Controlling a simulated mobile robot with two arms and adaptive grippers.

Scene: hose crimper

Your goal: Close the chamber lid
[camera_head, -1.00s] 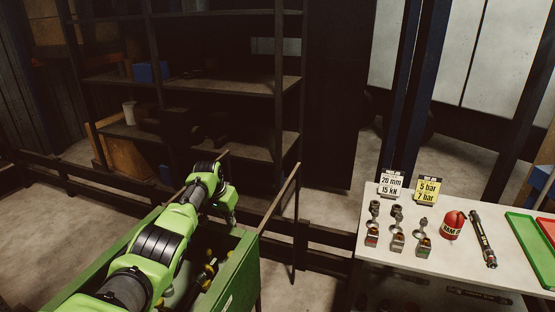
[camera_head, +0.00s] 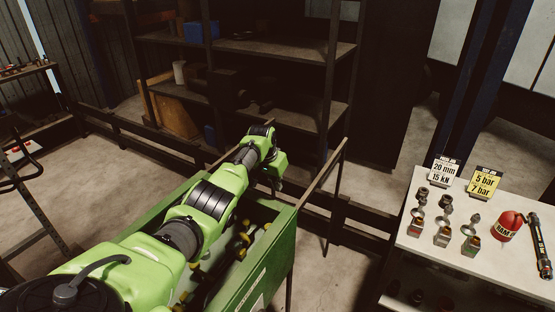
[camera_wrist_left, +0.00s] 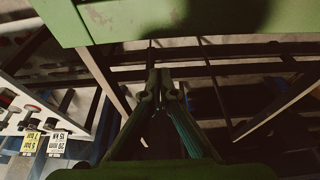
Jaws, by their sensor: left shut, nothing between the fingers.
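The green chamber (camera_head: 262,262) stands at the lower middle of the head view, open at the top, with several yellow fittings (camera_head: 243,238) inside. I cannot make out its lid clearly; my arm covers part of the chamber. My left gripper (camera_head: 277,182) hangs at the far side of the chamber, pointing down. In the left wrist view the gripper (camera_wrist_left: 160,84) is shut and empty, with a green panel (camera_wrist_left: 180,20) beyond its tips at the top. I cannot tell whether they touch. My right gripper is out of view.
A white table (camera_head: 415,245) at right holds several fittings, a red container (camera_head: 508,226), a dark cylinder (camera_head: 541,246) and two sign cards, one white (camera_head: 444,171) and one yellow (camera_head: 484,182). A dark shelf (camera_head: 235,75) stands behind a low rail (camera_head: 365,222). Bare floor (camera_head: 85,200) lies left.

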